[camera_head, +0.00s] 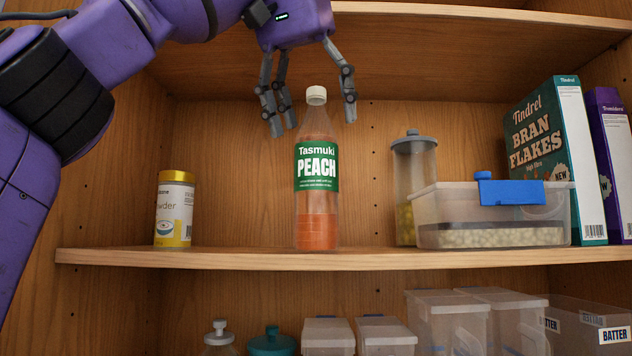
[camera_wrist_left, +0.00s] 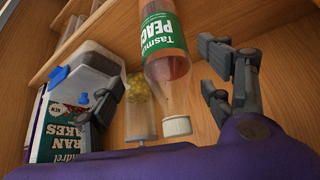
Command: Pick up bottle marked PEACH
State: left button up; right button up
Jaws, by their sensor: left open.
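The bottle marked PEACH (camera_head: 316,210) stands upright on the middle shelf, with a white cap, a green label and orange liquid in its lower part. My left gripper (camera_head: 312,118) is open above it, its fingers pointing down on both sides of the cap, and holds nothing. In the left wrist view the bottle (camera_wrist_left: 167,70) appears upside down, its cap between the spread fingers of the gripper (camera_wrist_left: 155,110). I cannot tell whether any finger touches it. My right gripper is in neither view.
A powder tin (camera_head: 174,212) stands left of the bottle. To the right are a lidded jar (camera_head: 415,165), a clear container with a blue clip (camera_head: 495,222) and cereal boxes (camera_head: 545,130). A shelf (camera_head: 460,55) lies above; bare shelf (camera_head: 240,256) flanks the bottle.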

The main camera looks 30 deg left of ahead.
aim_at(316, 150)
pick_arm(q)
jog(key=shift+w+a+f, duration=0.15)
jog(key=shift+w+f, duration=0.15)
jog(key=shift+f, duration=0.2)
jog(key=x, duration=0.4)
jog(key=shift+s+a+f, duration=0.1)
jog(key=shift+a+f, duration=0.1)
jog(key=shift+a, duration=0.25)
jog(key=shift+w+f, duration=0.2)
jog(key=shift+s+d, duration=0.1)
jog(key=shift+c, duration=1.1)
jog(key=shift+r, duration=0.1)
jog(key=c, duration=1.5)
